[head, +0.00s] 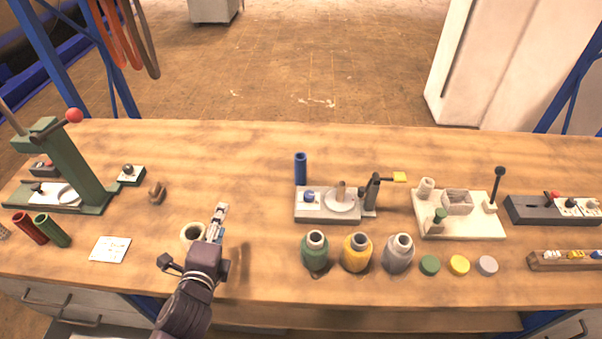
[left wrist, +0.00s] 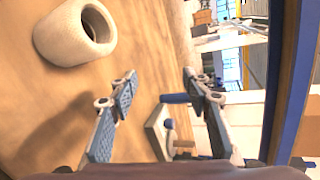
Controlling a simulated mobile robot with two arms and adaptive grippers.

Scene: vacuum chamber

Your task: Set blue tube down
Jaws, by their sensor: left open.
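The blue tube (head: 300,168) stands upright at the back left corner of a grey device (head: 322,216). A blue piece that looks like the same tube (left wrist: 175,98) shows in the left wrist view, beyond my fingers. My left gripper (head: 220,213) is over the table, left of the tube and apart from it. In the left wrist view my left gripper (left wrist: 159,75) has its fingers spread with nothing between them. My right gripper is in neither view.
A cream pot (head: 190,231) stands close beside my left gripper. Green (head: 315,254), yellow (head: 357,256) and grey (head: 398,256) bottles stand in front of the grey device. A green press (head: 70,165) is at the left. The table's back middle is clear.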

